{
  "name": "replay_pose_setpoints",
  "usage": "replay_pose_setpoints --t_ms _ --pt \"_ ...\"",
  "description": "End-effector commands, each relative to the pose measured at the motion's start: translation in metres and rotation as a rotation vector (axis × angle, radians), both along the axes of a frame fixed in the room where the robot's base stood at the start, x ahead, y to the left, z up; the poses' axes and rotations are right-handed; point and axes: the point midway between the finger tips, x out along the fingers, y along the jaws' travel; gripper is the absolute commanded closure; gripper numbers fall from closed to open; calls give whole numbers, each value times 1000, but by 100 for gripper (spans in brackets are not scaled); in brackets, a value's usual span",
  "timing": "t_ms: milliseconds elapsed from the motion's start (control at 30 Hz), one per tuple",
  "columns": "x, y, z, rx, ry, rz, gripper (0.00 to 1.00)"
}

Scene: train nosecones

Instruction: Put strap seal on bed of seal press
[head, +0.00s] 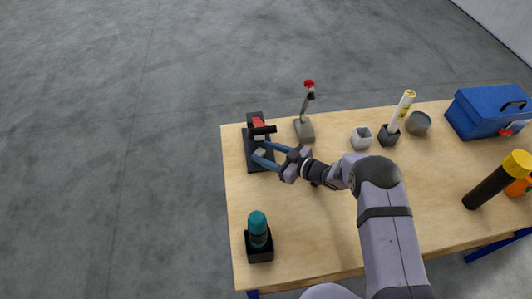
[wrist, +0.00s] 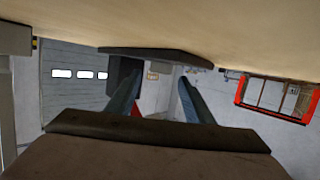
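The seal press (head: 251,134), a dark stand with a red part on top, is at the table's back left. My gripper (head: 260,155) reaches into its front, low over its base, with its blue fingers apart. A small light grey piece (head: 260,153), perhaps the strap seal, shows between the fingertips; I cannot tell whether they grip it or it rests on the bed. In the wrist view, the two fingers (wrist: 158,88) point at the dark press (wrist: 125,75), its base edge (wrist: 155,52) above them in this inverted view. No seal is clear there.
A grey stand with a red-tipped lever (head: 304,128) is right of the press. The table's left-middle is clear.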

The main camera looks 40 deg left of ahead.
Motion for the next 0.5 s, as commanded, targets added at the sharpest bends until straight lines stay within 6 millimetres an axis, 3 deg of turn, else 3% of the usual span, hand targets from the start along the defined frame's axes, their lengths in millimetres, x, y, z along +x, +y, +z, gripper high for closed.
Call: replay_pose_setpoints --t_ms 33,267,500 --pt "-8 -7 -22 -27 23 0 53" --pt "-8 -13 -16 -25 22 -1 53" --pt "-6 -40 -1 -20 16 -6 53"
